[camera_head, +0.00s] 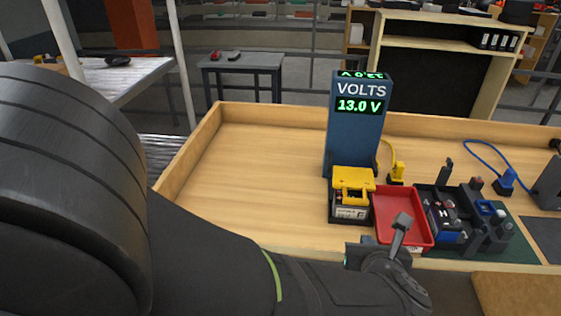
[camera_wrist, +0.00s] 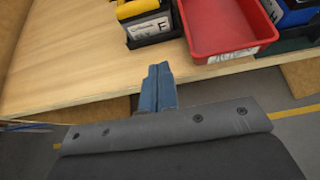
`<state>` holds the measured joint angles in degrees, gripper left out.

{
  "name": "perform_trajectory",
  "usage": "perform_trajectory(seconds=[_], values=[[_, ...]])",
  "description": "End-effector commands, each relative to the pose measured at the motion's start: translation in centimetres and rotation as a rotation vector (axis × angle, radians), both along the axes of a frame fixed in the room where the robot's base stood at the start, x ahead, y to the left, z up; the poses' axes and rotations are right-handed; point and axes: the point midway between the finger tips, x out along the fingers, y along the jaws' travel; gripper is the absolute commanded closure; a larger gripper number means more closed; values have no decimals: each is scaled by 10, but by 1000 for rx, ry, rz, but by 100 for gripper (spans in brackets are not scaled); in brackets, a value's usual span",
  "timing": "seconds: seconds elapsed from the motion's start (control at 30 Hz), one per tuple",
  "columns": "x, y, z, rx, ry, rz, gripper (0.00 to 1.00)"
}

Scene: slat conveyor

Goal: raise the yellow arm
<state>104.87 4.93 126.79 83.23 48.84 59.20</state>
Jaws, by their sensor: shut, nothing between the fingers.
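The yellow arm (camera_head: 353,178) lies roughly level across the top of a small black box (camera_head: 349,215) at the foot of the blue VOLTS display (camera_head: 357,140), which reads 13.0 V. In the wrist view, only the yellow arm's lower edge (camera_wrist: 132,9) shows at the top, above the black box with a white label marked F (camera_wrist: 149,29). My gripper (camera_wrist: 158,70) has its blue fingers together and empty. It is apart from the box, on the near side by the bench's front edge. In the head view, my wrist largely hides the fingers.
A red tray (camera_head: 402,241) stands just right of the black box, with a dark fixture (camera_head: 432,194) beyond it. A yellow plug (camera_head: 397,172) and a blue plug (camera_head: 507,182) have cables. The bench (camera_head: 245,160) is clear to the left.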

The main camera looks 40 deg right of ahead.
Motion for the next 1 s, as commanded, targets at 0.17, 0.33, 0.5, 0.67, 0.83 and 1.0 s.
perform_trajectory(seconds=[0.17,0.33,0.5,0.67,0.83,1.0], values=[[-1,1,-1,-2,1,-3,100],[0,1,-1,-1,1,-2,100],[6,-5,-6,0,0,1,100],[20,-18,-18,2,-1,3,100],[38,-37,-32,2,0,3,100],[56,-54,-47,2,1,2,100]])
